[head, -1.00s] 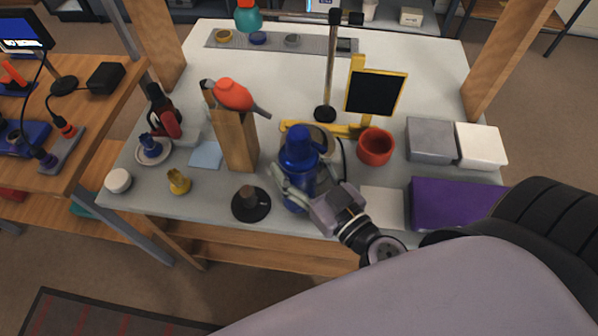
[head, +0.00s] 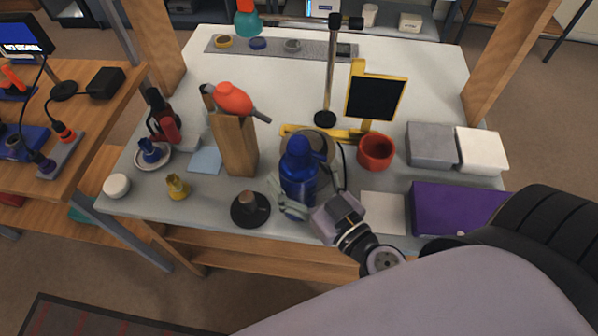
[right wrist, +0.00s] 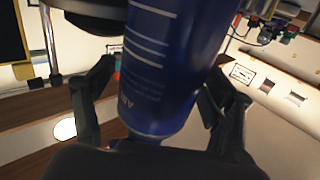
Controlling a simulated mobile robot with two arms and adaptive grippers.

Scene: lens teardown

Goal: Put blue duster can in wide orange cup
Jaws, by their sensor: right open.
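The blue duster can (head: 298,178) is upright near the front middle of the white table, in front of a round beige item. It fills the middle of the right wrist view (right wrist: 170,55), with white print on its side. My right gripper (head: 296,205) is open low at the can, with one finger on each side of it in the right wrist view (right wrist: 160,75). Whether a finger touches it I cannot tell. The wide orange cup (head: 376,152), red-orange and open at the top, stands right of the can and behind it. My left gripper is not in view.
A black round base with a stub (head: 250,209) and a wooden block (head: 236,148) stand left of the can. A yellow-framed black panel (head: 374,97) stands behind the cup. Grey (head: 431,144) and white (head: 481,150) boxes and a purple box (head: 455,208) are at right.

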